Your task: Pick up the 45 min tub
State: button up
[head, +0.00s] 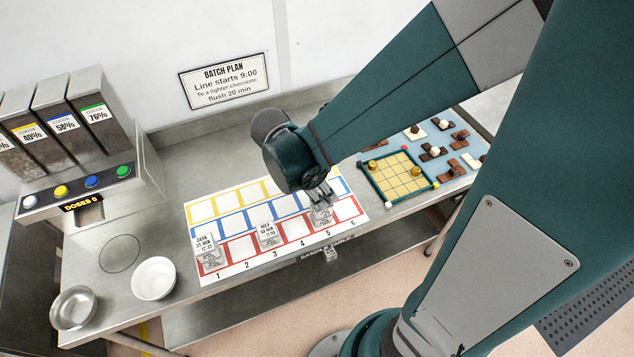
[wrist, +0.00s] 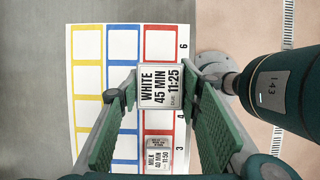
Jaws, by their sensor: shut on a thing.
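The 45 min tub (wrist: 158,88) is a small clear tub labelled "WHITE 45 MIN 11:25" in the wrist view. My gripper (wrist: 159,80) is shut on it, with one green-padded finger on each side. In the head view the tub (head: 321,215) is under my gripper (head: 320,194), over the red row around column 5. Its label looks far larger than the milk tub's in the wrist view, so it is nearer the camera. Whether its base is clear of the sheet I cannot tell.
The milk 40 min tub (head: 268,235) stands at column 3 and the dark 35 min tub (head: 208,252) at column 1 of the numbered sheet (head: 228,272). A white bowl (head: 153,279) is left, a yellow grid tray (head: 400,181) right. Bare steel lies behind the sheet.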

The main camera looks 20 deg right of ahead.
jog(key=shift+r+p, duration=0.3)
jog(key=shift+r, duration=4)
notch_tip(320, 180, up, 7)
jog(key=p, duration=0.4)
jog(key=shift+p, duration=0.3)
